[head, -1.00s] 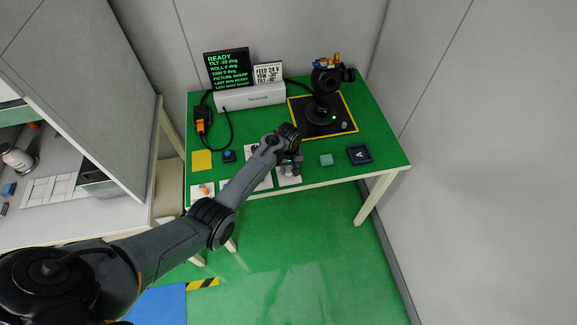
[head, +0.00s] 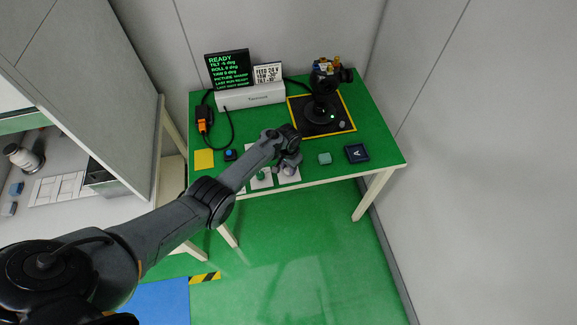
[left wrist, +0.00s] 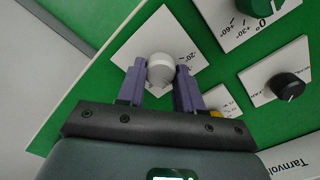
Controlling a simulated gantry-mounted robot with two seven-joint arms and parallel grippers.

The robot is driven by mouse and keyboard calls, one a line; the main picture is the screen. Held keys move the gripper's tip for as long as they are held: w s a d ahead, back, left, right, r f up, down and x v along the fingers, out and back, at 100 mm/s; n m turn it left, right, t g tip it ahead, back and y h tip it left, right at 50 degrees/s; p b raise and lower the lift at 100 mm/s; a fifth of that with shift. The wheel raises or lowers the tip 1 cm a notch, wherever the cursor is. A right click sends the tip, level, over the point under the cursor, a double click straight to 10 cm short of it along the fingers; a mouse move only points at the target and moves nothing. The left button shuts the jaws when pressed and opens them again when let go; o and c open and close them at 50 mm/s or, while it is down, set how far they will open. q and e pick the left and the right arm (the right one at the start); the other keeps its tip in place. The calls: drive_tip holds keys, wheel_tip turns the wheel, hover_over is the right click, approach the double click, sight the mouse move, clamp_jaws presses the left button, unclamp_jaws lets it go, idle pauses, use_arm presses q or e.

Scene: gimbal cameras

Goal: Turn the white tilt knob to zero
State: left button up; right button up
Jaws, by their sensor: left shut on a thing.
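The white tilt knob (left wrist: 160,66) stands on a white scale card (left wrist: 186,38) in the left wrist view. The two purple fingers of my left gripper (left wrist: 160,82) are shut on it, one on each side. In the head view my left gripper (head: 288,166) is low over the table's front edge and mostly hides the knob. The display (head: 228,70) shows READY, a tilt that looks like -5 deg, and roll and yaw at 0 deg. The gimbal camera (head: 327,76) stands on a black pad at the back right. My right gripper is out of view.
A green knob (left wrist: 262,6) and a black knob (left wrist: 288,86) stand on neighbouring cards.

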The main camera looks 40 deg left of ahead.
sight(288, 168)
use_arm(q)
drive_tip(key=shift+m, duration=0.4)
drive_tip(key=o, duration=1)
drive_tip(key=shift+o, duration=0.2)
drive_tip(key=shift+r, duration=0.3)
wheel_tip(288, 168, up, 10)
drive_tip(key=p, duration=0.4)
